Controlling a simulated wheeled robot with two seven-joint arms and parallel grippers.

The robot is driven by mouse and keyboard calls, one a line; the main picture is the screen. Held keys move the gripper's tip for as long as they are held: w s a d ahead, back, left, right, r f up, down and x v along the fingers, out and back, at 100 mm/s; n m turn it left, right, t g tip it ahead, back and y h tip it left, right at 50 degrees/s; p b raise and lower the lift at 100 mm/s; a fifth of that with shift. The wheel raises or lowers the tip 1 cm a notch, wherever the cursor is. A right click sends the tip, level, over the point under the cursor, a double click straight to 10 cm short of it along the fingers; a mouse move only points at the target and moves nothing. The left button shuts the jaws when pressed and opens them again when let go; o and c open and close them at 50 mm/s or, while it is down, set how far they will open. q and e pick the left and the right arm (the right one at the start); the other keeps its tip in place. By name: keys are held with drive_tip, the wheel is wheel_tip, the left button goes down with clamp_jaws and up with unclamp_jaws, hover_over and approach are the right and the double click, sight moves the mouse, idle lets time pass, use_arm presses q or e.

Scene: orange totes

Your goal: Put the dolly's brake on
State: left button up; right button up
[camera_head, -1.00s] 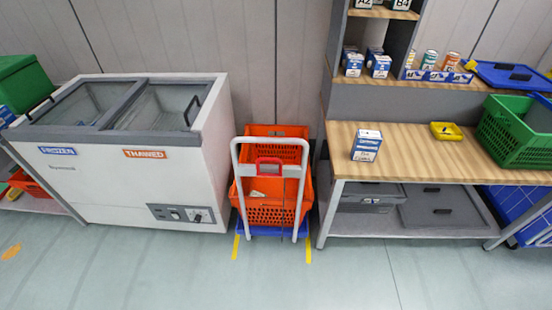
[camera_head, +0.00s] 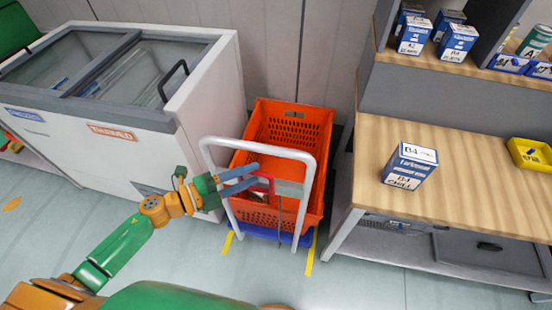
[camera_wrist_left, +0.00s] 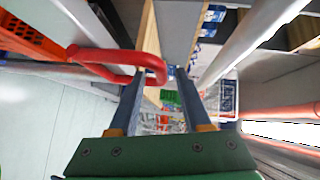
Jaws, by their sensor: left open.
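The dolly stands on the floor between the freezer and the bench. Its pale handle frame (camera_head: 313,175) rises in front, above a blue base (camera_head: 268,235). An orange tote (camera_head: 318,135) rides on it. A red brake lever (camera_head: 264,177) sits at the frame's crossbar, partly hidden by my fingers; it also shows in the left wrist view (camera_wrist_left: 105,56). My left gripper (camera_head: 256,173) is open at the lever, in front of the frame. In the left wrist view, the lever's looped end lies at the left fingertip and reaches toward the gap. Contact is unclear.
A white chest freezer (camera_head: 205,110) stands close on the left. A wooden bench (camera_head: 460,165) with a blue box (camera_head: 408,168) and a yellow bin (camera_head: 530,153) stands on the right. Yellow floor marks (camera_head: 311,255) flank the dolly. Floor in front is clear.

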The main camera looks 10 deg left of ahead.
sight(261, 172)
use_arm(q)
drive_tip(key=x, duration=0.4)
drive_tip(key=shift+d+r, duration=0.15)
drive_tip(key=shift+w+d, duration=0.35)
drive_tip(key=shift+w, duration=0.05)
drive_tip(key=shift+s, duration=0.1)
clamp_jaws()
drive_tip(key=shift+f, duration=0.25)
idle(0.5)
